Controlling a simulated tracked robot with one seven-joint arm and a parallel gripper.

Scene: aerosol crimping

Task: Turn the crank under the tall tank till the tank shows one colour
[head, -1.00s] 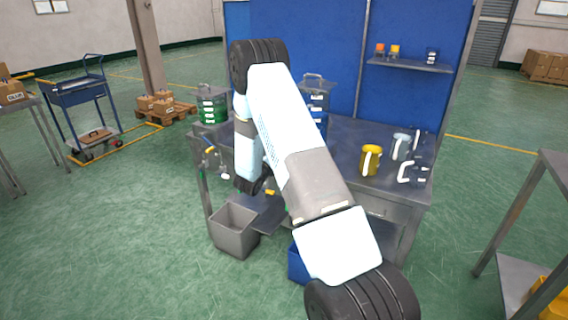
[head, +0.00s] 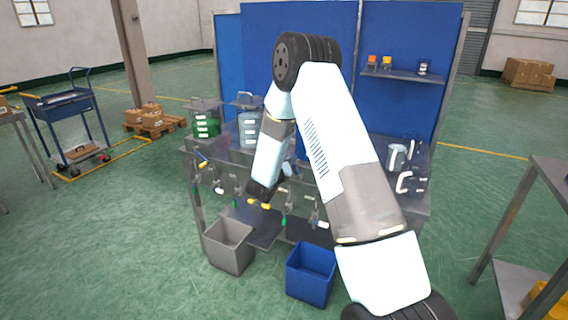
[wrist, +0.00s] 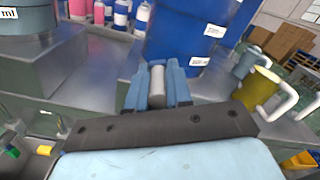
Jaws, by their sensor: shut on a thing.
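A blue tank (wrist: 185,35) with white labels rises just beyond my gripper in the wrist view. Its visible side looks blue; its top is cut off there, and my arm mostly hides it in the head view. My gripper (wrist: 157,88) has its blue fingers shut on a grey cylindrical grip (wrist: 157,86) in front of the tank's lower part, which I take for the crank handle. The rest of the crank is hidden behind the fingers and wrist.
A green-filled tank (head: 207,124) and a grey tank (head: 249,130) stand left on the bench. A yellow mug (wrist: 258,90) and a grey mug (wrist: 246,62) stand right of the blue tank. A grey bin (head: 230,247) and a blue bin (head: 311,274) are on the floor.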

